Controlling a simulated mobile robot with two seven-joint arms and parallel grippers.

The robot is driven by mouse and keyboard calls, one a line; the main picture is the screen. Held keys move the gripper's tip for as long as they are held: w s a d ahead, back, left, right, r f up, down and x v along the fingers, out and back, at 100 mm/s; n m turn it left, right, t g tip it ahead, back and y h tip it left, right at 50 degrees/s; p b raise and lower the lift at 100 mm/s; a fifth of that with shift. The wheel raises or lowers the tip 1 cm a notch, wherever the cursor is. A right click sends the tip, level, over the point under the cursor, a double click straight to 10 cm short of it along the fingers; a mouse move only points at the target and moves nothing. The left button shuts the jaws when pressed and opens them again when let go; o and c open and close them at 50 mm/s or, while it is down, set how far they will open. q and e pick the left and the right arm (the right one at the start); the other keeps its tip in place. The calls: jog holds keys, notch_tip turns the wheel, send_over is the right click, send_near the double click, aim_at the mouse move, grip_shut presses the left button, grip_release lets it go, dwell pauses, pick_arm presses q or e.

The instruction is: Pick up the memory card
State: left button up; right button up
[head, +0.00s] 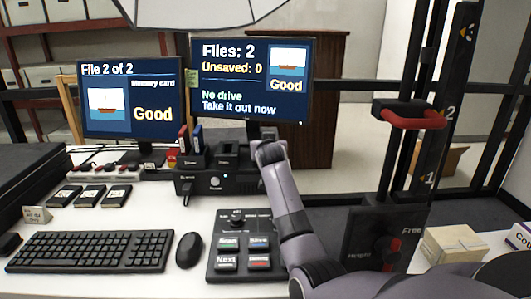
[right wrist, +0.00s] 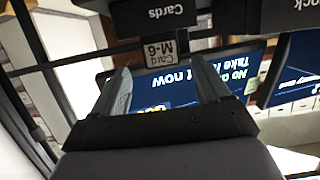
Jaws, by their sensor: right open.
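The memory card, a small grey piece labelled "Card M-6" (right wrist: 167,53), shows in the right wrist view just beyond the fingertips. It sticks out from a dark block marked "Cards" (right wrist: 155,14). My right gripper (right wrist: 163,72) is open, its two fingers apart on either side of the line to the card and not closed on it. In the head view my right gripper (head: 262,132) is at the right end of the dark reader unit (head: 215,184), and the card is hidden there. My left gripper is not in view.
Two monitors stand behind; the right monitor (head: 252,80) reads "No drive" and "Take it out now". A keyboard (head: 90,251), mouse (head: 189,250) and button panel (head: 240,262) lie in front. A black stand (head: 385,225) is to the right of my arm.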

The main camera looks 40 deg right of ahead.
jog(key=shift+w+d+f, duration=0.2)
jog(key=shift+w+f, duration=0.05)
jog(key=shift+w, duration=0.15)
jog(key=shift+w+d+f, duration=0.15)
jog(key=shift+w+f, duration=0.05)
jog(key=shift+w, duration=0.2)
jog(key=shift+b+x, duration=0.3)
jog(key=shift+x, duration=0.7)
jog(key=c, duration=1.1)
jog(key=shift+r, duration=0.1)
